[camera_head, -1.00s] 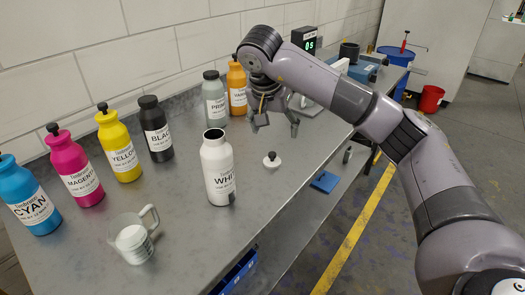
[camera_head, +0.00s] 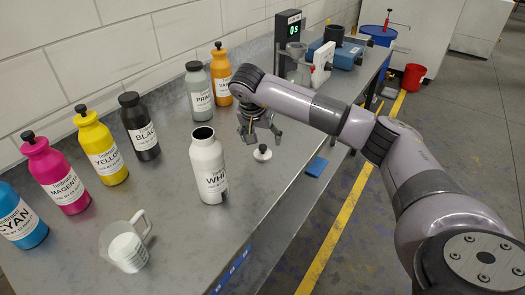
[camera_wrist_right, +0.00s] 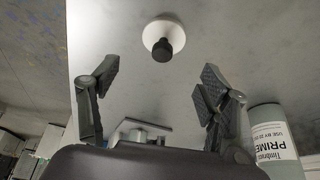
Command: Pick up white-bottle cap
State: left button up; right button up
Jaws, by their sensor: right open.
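The white-bottle cap (camera_head: 262,153) is a white disc with a black knob. It lies knob up on the grey table, right of the open white bottle (camera_head: 209,168). The cap also shows in the right wrist view (camera_wrist_right: 162,38), ahead of and between the fingers. My right gripper (camera_head: 259,135) is just behind the cap in the head view, pointing down, open and empty. Its two spread fingers show in the right wrist view (camera_wrist_right: 154,88), apart from the cap. My left gripper is not in view.
Black (camera_head: 140,128), yellow (camera_head: 100,148), magenta (camera_head: 57,178) and cyan (camera_head: 20,215) bottles line the wall side. Primer (camera_head: 199,92) and orange (camera_head: 221,75) bottles stand behind my gripper. A clear jug (camera_head: 126,245) is in front. A blue pad (camera_head: 316,166) lies near the table edge (camera_head: 262,224).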

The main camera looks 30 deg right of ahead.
aim_at(263, 145)
jog(key=shift+f, duration=0.2)
jog(key=shift+d+f+p, duration=0.15)
jog(key=shift+f+p, duration=0.15)
jog(key=shift+f, duration=0.05)
jog(key=p+x, duration=0.1)
jog(key=x, duration=0.2)
jog(key=shift+w+f, duration=0.15)
jog(key=shift+f, duration=0.2)
jog(key=shift+d+f, duration=0.1)
jog(key=shift+f, duration=0.2)
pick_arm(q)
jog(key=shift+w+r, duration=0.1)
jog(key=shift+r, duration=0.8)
pick_arm(e)
jog(key=shift+c, duration=0.2)
jog(key=c, duration=1.2)
jog(key=shift+r, duration=0.1)
